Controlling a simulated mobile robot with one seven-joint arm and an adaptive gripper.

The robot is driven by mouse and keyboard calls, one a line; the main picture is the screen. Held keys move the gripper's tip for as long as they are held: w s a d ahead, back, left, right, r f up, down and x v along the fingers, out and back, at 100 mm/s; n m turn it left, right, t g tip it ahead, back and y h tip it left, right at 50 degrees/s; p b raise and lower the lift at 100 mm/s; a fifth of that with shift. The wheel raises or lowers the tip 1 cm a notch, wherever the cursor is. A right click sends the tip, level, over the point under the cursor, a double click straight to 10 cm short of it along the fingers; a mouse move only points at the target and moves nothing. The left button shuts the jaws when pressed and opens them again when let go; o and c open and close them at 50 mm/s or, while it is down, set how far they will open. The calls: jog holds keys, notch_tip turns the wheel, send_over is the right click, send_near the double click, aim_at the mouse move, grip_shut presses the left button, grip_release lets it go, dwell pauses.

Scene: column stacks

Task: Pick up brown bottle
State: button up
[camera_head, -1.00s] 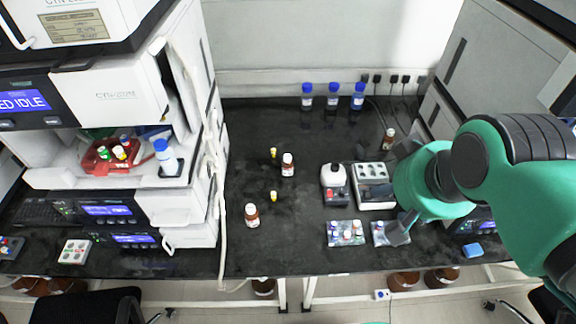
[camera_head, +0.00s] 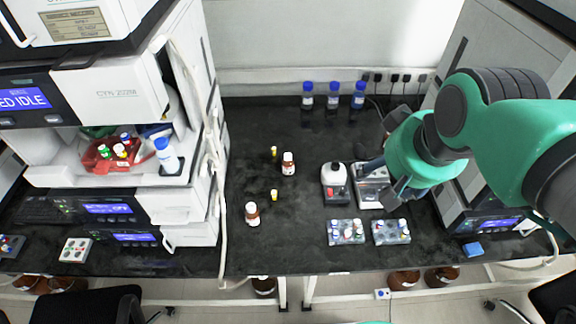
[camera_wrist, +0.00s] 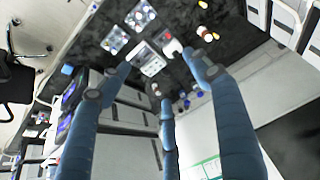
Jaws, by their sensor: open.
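One brown bottle with a white cap (camera_head: 252,214) stands at the front left of the black bench. Another brown bottle (camera_head: 288,164) stands farther back; it also appears in the wrist view (camera_wrist: 205,33). A small bottle-like thing (camera_wrist: 156,88) shows between my fingers in the wrist view; in the head view my arm hides that place. My gripper (camera_wrist: 158,76) is open, with its blue fingers spread and nothing held. In the head view my gripper (camera_head: 382,168) hangs over the right part of the bench, well right of the two visible brown bottles.
Blue-capped bottles (camera_head: 333,96) line the back. Small yellow-capped vials (camera_head: 274,195) stand near the brown bottles. Instruments flank both sides.

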jog(key=w+a+f+n+g, duration=0.1)
jog(key=w+a, duration=0.2)
jog(key=w, duration=1.1)
jog(key=n+g, duration=0.3)
jog(key=g, duration=0.1)
send_over(289, 155)
jog(key=f, duration=3.2)
jog(key=shift+s+d+f+b, duration=0.15)
jog(key=shift+d+f+b, duration=0.05)
jog(key=shift+f+b, duration=0.1)
jog(key=shift+a+f, duration=0.2)
jog(key=shift+f, duration=0.4)
jog(key=shift+f, duration=0.1)
notch_tip(289, 155, down, 8)
jog(key=shift+f+b, duration=0.2)
jog(key=shift+b, duration=0.65)
